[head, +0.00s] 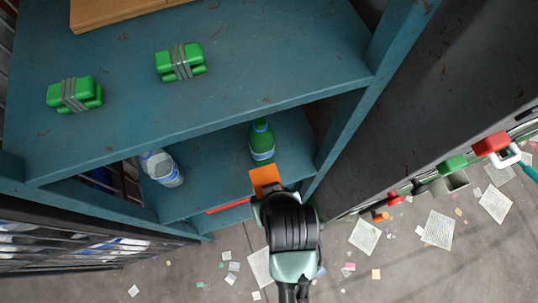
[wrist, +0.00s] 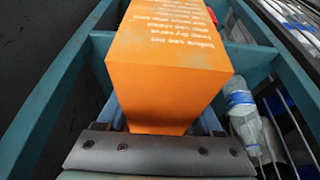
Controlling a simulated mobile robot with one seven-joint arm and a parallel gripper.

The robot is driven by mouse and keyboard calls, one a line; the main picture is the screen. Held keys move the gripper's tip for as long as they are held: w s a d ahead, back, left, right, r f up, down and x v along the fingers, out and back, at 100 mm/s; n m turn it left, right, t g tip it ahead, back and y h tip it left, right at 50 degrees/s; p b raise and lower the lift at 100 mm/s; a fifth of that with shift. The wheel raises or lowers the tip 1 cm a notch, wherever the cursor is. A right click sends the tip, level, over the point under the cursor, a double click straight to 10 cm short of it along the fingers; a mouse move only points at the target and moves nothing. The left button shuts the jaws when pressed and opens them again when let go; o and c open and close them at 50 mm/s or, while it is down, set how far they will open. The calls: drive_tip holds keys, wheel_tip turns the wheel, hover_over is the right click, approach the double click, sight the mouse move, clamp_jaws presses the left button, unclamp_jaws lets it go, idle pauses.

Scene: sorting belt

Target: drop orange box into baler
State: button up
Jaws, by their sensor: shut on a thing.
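An orange box (head: 264,177) shows just beyond my gripper (head: 272,194) in the head view, in front of the lower level of a teal shelf (head: 215,204). In the wrist view the orange box (wrist: 165,80) fills the middle, with pale printed text on its top face. My gripper (wrist: 160,130) is shut on it; the box hides most of the fingers. I cannot tell for sure which thing is the baler; a dark grey machine side (head: 440,90) with green and red parts stands at the right in the head view.
Green strapped bundles (head: 181,62) lie on the upper level. A dark barred cage (head: 80,250) is at the lower left. Paper scraps litter the open floor (head: 340,275).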

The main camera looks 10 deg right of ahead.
drive_tip(key=s+d+p, duration=0.3)
drive_tip(key=s+p, duration=0.4)
drive_tip(key=s, duration=0.7)
drive_tip(key=s+d+p, duration=0.2)
drive_tip(key=s+p, duration=0.6)
drive_tip(key=s, duration=0.7)
drive_tip(key=shift+d, duration=0.4)
drive_tip(key=shift+s, duration=0.1)
